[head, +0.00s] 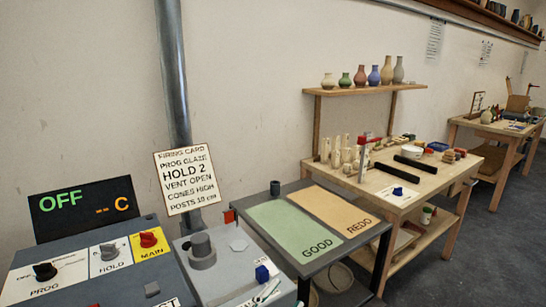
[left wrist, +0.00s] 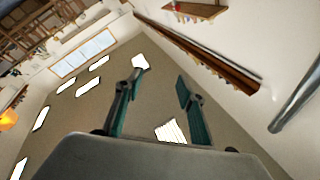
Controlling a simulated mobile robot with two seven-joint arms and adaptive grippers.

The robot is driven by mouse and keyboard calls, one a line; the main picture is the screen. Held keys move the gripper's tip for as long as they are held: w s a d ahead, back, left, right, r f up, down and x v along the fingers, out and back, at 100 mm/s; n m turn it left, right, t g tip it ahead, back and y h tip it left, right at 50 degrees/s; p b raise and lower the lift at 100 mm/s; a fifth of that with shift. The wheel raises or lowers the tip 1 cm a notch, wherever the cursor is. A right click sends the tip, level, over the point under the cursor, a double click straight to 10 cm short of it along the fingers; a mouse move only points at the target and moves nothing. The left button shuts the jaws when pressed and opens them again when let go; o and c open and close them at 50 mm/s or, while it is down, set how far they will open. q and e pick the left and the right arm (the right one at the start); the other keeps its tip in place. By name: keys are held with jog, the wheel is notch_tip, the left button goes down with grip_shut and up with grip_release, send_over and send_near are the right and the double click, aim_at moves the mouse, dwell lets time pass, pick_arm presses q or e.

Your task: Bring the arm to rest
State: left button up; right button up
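My left gripper (left wrist: 158,82) shows in the left wrist view with its two teal-padded fingers apart and nothing between them. Behind the fingers are the ceiling and its bright light panels, so the gripper points upward, away from the work surfaces. I cannot make it out clearly in the head view. My right gripper is in neither view.
The control panel (head: 90,262) with knobs and an OFF display (head: 82,208) stands at front left. Beside it are a firing card (head: 187,180), a table (head: 375,240) with GOOD and REDO mats, and a cluttered wooden bench (head: 432,180). A vertical pipe (head: 174,80) runs up the wall.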

pick_arm(q)
jog(key=s+a+f+n+g+y, duration=0.1)
jog(key=s+a+f+n+y, duration=0.25)
jog(key=a+f, duration=0.5)
jog(key=s+a+f+n+g+y, duration=0.1)
jog(key=s+a+f+n+y, duration=0.3)
jog(key=f, duration=0.7)
jog(key=s+a+f+n+g+y+b, duration=0.1)
jog(key=s+a+f+n+g+y, duration=0.2)
jog(key=s+a+f, duration=0.6)
notch_tip(320, 180, down, 3)
jog(key=shift+s+a+f+g+y, duration=0.2)
jog(key=shift+s+g+y, duration=0.25)
jog(key=shift+s, duration=0.3)
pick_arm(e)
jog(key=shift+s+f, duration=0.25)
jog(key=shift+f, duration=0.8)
